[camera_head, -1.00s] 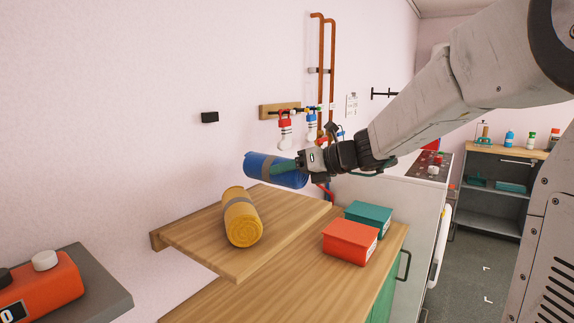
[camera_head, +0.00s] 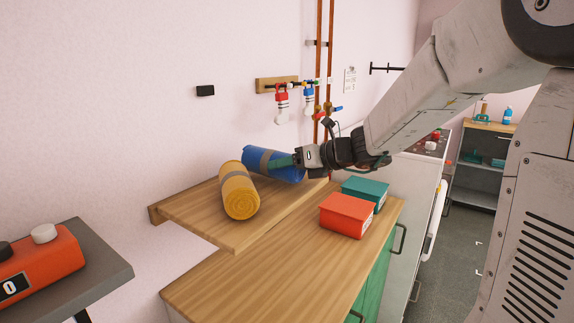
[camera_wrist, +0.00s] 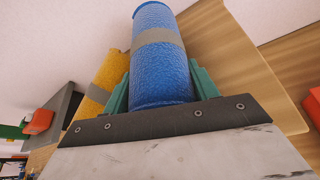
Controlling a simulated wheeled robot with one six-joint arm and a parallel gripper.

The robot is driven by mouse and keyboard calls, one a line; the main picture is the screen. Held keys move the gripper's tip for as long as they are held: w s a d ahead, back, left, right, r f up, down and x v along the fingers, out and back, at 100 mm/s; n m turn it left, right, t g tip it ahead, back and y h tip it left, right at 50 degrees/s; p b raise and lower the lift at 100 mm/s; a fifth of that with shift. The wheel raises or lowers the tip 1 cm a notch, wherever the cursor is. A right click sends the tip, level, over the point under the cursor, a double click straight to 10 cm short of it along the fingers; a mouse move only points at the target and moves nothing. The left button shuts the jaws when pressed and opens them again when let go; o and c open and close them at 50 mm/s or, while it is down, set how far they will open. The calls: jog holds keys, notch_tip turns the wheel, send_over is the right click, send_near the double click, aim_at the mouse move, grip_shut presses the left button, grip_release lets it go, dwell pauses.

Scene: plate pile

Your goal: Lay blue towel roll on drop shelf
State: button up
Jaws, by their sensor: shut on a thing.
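The blue towel roll (camera_head: 274,164) has a grey band and is at the far right part of the wooden drop shelf (camera_head: 196,218). My gripper (camera_head: 296,160) is shut on its right end, and the green fingers show on both sides of the blue roll (camera_wrist: 160,70) in the wrist view. The roll is close over the shelf; I cannot tell if it touches the wood. A yellow towel roll (camera_head: 239,195) with a grey band lies on the shelf to the left of the blue one. It also shows in the wrist view (camera_wrist: 104,78), partly hidden by my gripper.
A red box (camera_head: 346,216) and a teal box (camera_head: 366,193) stand on the lower wooden counter (camera_head: 270,285), right of the shelf. Socks (camera_head: 282,100) hang from a wall rack above. A grey table with an orange device (camera_head: 40,265) is at the left. The shelf's front is bare.

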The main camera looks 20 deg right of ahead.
jog(key=shift+f, duration=0.6)
jog(key=o, duration=1.2)
jog(key=shift+o, duration=0.2)
